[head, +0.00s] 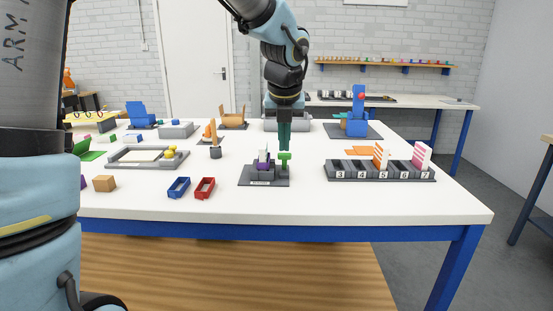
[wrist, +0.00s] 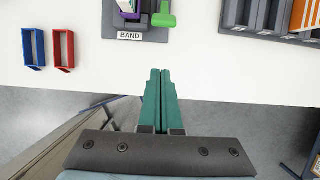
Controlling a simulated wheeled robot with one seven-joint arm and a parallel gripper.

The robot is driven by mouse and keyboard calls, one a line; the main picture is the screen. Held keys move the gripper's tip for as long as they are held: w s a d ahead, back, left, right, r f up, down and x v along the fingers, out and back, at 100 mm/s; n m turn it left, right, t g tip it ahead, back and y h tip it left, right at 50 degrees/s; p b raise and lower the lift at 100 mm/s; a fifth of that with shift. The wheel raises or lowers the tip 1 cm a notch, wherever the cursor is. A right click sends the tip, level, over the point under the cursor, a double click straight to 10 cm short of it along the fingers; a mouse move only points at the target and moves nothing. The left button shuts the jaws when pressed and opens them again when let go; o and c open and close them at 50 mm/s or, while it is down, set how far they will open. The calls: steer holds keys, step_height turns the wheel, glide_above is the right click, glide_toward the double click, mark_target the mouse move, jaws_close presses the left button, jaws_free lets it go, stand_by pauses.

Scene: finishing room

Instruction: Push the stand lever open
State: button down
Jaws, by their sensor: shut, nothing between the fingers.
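The stand (head: 264,180) is a dark grey plate near the front edge of the white table, and its front label reads BAND in the wrist view (wrist: 152,32). It carries a purple and grey block (head: 263,163) and a green lever (head: 284,160) on its right side. The lever also shows at the top of the wrist view (wrist: 163,18). My gripper (head: 284,148) points down with its teal fingers together and empty. In the head view its tips overlap the lever's top; in the wrist view (wrist: 160,71) they appear apart from it.
A numbered rack (head: 380,174) with orange and pink cards stands to the right. Blue (head: 179,187) and red (head: 205,188) small trays lie to the left. A grey frame (head: 130,160) with yellow balls is farther left. Bare table surrounds the stand.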

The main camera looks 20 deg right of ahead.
mark_target(284, 162)
steer(key=x, duration=1)
steer(key=shift+s, duration=0.1)
steer(key=shift+w+d+r+p, duration=0.2)
steer(key=shift+w+r+p, duration=0.15)
steer(key=shift+w+r, duration=0.1)
steer(key=shift+w+d+r+p, duration=0.2)
steer(key=shift+w+r+p, duration=0.1)
steer(key=shift+w+r, duration=0.15)
steer(key=shift+w+d+r, duration=0.25)
steer(key=shift+w+r, duration=0.1)
steer(key=shift+w, duration=0.2)
steer(key=shift+r+p, duration=0.15)
steer(key=shift+p, duration=0.3)
